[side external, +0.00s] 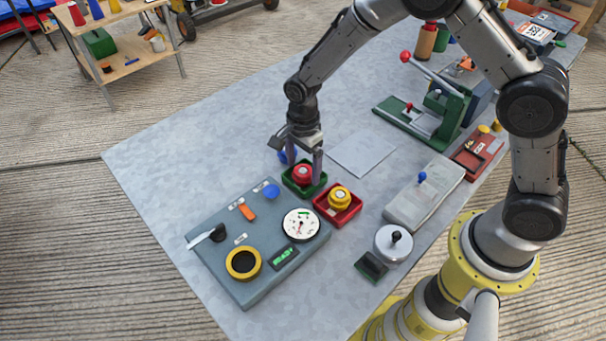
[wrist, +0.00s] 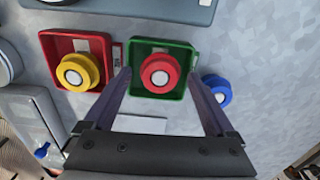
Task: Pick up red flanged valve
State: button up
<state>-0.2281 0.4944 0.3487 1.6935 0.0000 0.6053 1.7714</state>
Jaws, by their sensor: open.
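The red flanged valve (side external: 302,174) sits in a green tray (side external: 314,190) on the grey table. In the wrist view the red valve (wrist: 160,73) shows from above, round with a pale centre, inside the green tray (wrist: 180,93). My gripper (side external: 303,168) is directly over the tray, pointing down. In the wrist view my open gripper (wrist: 160,85) has one finger on each side of the valve. The fingers look close to the valve's height, but I cannot tell whether they touch it. Nothing is held.
A yellow valve (side external: 339,197) sits in a red tray (side external: 353,214) close beside the green one. A blue valve (wrist: 217,90) stands on the table beside the green tray. A grey control panel (side external: 213,259) lies in front. Bare table lies to the left.

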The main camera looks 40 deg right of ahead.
grip_shut()
dwell(0.4)
jog(key=shift+r, duration=0.75)
jog(key=s+d+r, duration=0.3)
jog(key=s+r, duration=1)
jog(key=r, duration=0.2)
jog(key=shift+s+r, duration=0.25)
jog(key=shift+s, duration=0.05)
jog(key=shift+d, duration=0.1)
